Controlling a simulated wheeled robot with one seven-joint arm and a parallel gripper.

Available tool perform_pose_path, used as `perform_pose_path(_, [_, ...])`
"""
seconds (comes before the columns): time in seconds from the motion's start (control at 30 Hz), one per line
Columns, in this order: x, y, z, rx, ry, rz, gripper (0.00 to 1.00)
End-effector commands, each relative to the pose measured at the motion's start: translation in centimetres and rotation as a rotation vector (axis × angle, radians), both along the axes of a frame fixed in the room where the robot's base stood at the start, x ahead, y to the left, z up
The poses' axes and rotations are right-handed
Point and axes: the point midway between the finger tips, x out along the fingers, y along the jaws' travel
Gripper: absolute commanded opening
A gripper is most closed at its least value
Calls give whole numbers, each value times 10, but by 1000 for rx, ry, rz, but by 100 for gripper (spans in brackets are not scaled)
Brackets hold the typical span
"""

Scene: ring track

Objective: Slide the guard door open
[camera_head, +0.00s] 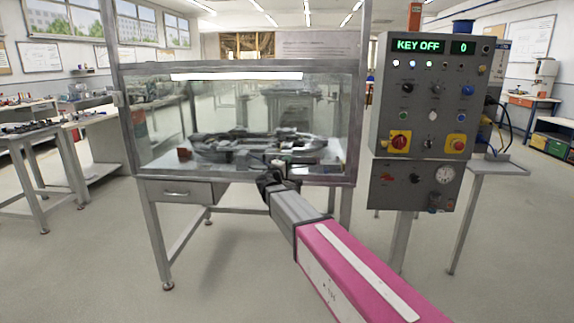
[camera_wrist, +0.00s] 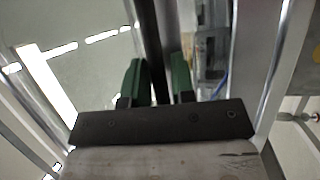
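The guard door (camera_head: 235,118) is a clear panel in a grey metal frame across the front of the enclosure; it looks closed over the ring track (camera_head: 240,145). My gripper (camera_head: 275,172) is at the lower front of this panel, right of its middle. In the wrist view my gripper (camera_wrist: 158,80) shows two green fingers a small gap apart, with a dark upright bar (camera_wrist: 150,35) running between them. The bar looks like the door's handle. I cannot tell whether both fingers press on it. In the head view the contact is small and partly hidden by my wrist.
A control panel (camera_head: 430,95) reading KEY OFF and 0 stands just right of the enclosure, close to my arm. A drawer (camera_head: 180,192) sits under the enclosure at left. Side benches (camera_head: 45,150) are at left. The floor in front is clear.

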Motion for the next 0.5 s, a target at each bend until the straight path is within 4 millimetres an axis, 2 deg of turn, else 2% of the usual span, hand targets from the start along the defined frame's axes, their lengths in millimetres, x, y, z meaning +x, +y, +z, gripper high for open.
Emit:
perform_pose_path(0.17, [0,0,0,0,0,0,24])
perform_pose_path(0.23, [0,0,0,0,0,0,1])
perform_pose_path(0.5, [0,0,3,1,0,0,0])
